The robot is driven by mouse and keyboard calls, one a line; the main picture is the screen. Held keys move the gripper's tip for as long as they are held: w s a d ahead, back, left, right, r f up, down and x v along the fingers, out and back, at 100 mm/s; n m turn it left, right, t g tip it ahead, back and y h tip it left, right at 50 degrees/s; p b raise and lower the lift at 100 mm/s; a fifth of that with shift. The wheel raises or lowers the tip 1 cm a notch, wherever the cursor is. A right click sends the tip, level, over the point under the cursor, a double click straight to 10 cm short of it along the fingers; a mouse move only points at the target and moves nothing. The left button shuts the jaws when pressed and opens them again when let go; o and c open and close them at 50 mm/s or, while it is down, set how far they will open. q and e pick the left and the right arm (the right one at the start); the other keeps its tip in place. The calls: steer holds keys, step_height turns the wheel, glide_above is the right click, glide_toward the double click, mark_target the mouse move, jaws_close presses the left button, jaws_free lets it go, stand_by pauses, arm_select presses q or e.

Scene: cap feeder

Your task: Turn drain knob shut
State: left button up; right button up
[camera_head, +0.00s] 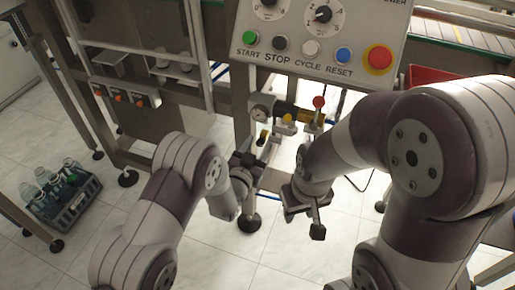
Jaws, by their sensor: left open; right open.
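A small pneumatic unit sits below the control panel, with a round gauge (258,113), a yellow-topped part (288,118), a yellow piece (262,137) lower left and a red ball knob (319,102). I cannot tell which part is the drain knob, or how it is turned. My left gripper (249,160) is open, just below the yellow piece in the picture; I cannot tell if it touches anything. My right gripper (305,208) is open and empty, lower in the picture than the unit. My arms hide part of the area around the unit.
The control panel (300,70) with coloured buttons and dials hangs above the unit. A crate of bottles (68,213) stands on the floor at left. A red bin (430,76) is at right. Frame legs stand around; tiled floor is open below.

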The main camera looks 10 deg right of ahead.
arm_select(q)
jaws_close()
steer(key=shift+n, duration=0.3)
steer(key=n, duration=0.3)
steer(key=shift+n+b, duration=0.3)
steer(key=shift+b, duration=0.1)
steer(key=n, duration=0.4)
steer(key=shift+f+n+b, duration=0.1)
steer(key=shift+n+b, duration=0.25)
steer(key=shift+n, duration=0.05)
steer(key=n, duration=0.4)
steer(key=shift+n, duration=0.3)
steer(key=shift+n+t+b, duration=0.3)
steer(key=shift+n+b, duration=0.15)
steer(key=shift+n, duration=1.85)
